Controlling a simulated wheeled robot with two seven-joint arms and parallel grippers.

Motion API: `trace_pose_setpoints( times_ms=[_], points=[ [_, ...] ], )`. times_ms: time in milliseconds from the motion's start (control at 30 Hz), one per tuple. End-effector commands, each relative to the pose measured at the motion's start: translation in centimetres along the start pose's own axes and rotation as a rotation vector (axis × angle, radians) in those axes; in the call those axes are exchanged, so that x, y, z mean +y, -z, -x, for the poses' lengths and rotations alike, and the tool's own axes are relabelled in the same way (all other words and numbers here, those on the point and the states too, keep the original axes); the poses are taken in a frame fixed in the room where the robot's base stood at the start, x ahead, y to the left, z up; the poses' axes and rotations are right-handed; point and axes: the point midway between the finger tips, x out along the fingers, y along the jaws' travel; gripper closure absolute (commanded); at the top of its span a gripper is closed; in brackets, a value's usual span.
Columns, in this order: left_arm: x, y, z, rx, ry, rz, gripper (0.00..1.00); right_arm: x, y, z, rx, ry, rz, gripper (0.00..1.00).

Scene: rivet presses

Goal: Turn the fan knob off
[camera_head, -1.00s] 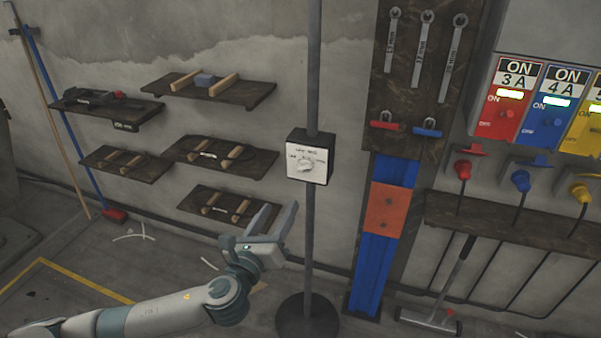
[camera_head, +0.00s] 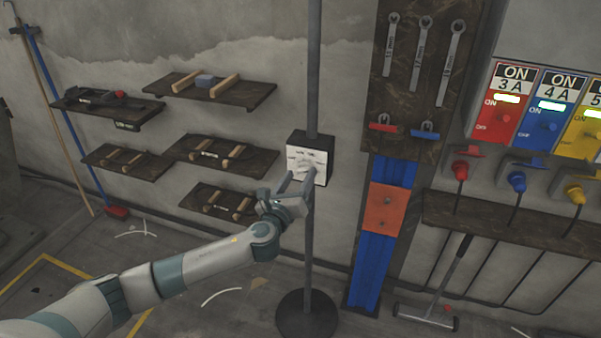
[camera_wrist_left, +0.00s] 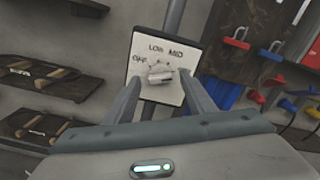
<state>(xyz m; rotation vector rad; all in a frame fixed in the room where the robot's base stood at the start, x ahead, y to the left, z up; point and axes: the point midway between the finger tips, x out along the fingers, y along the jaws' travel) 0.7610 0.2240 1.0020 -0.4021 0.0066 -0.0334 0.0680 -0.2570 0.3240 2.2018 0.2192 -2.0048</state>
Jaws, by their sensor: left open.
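The fan control box (camera_head: 324,146) is a dark box with a white face, fixed on a grey upright pole. Its pale knob (camera_wrist_left: 160,71) sits in the middle of the face, with OFF, LOW and MID marks around it in the left wrist view. My left gripper (camera_head: 301,181) is at the lower front of the box, its fingers pointing up at the face. In the left wrist view its open fingers (camera_wrist_left: 161,97) stand apart on either side of the knob. I cannot tell whether they touch it. In the head view the fingers partly cover the knob. My right gripper is not in view.
The pole stands on a round dark base (camera_head: 306,315). Wall shelves (camera_head: 210,93) with wooden blocks hang to the left. A tool board (camera_head: 413,90) with wrenches and a blue rail is to the right, then coloured switch boxes (camera_head: 546,117).

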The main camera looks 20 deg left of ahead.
Motion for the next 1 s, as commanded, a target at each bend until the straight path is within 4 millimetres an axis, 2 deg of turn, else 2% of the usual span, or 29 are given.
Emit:
trace_pose_setpoints(
  times_ms=[200,500,533,700,1000],
  points=[
    [0.01,-0.02,-1.29,0.000,0.000,-0.001,0.50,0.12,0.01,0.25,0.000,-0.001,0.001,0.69],
    [0.02,0.03,-1.39,0.001,0.000,-0.001,0.50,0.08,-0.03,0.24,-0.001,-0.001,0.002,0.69],
    [0.02,0.03,-1.39,0.001,0.000,-0.001,0.52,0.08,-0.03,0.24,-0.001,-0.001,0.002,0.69],
    [0.04,0.03,-1.38,0.001,0.000,-0.001,0.91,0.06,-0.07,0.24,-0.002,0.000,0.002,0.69],
    [0.07,0.07,-1.37,0.001,-0.001,0.015,0.91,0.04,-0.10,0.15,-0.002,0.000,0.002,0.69]
  ],
)
